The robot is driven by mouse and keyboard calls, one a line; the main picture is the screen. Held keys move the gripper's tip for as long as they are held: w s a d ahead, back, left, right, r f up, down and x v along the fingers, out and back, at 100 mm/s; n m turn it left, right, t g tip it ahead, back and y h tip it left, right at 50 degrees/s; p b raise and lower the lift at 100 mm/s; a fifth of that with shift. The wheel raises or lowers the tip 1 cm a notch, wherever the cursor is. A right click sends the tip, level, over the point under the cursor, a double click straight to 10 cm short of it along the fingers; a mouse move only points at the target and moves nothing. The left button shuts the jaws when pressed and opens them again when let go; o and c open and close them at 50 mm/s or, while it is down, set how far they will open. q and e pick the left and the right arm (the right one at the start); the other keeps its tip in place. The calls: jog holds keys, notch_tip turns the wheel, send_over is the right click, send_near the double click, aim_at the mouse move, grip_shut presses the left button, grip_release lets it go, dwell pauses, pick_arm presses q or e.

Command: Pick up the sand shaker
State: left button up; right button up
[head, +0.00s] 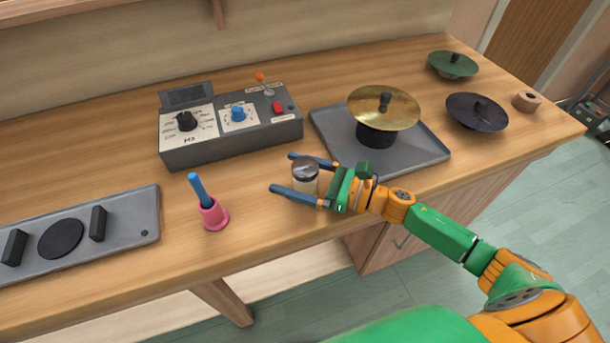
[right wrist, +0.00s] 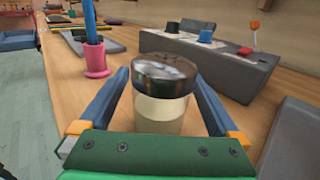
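The sand shaker (head: 305,177) is a small clear jar with a dark metallic lid and pale sand inside. It stands upright on the wooden bench near the front edge. My right gripper (head: 284,173) has its two blue fingers open, one on each side of the jar. In the right wrist view the shaker (right wrist: 160,95) sits between the fingers, with a visible gap on both sides. Its base is hidden behind the gripper's green body. My left gripper is in neither view.
A pink holder (head: 214,215) with a blue stick stands left of the shaker. A grey control box (head: 230,137) is behind it. A grey tray (head: 428,152) with a brass cymbal (head: 365,104) lies right. A grey panel (head: 145,213) is far left. Bare bench lies between box and holder.

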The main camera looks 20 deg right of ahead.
grip_shut()
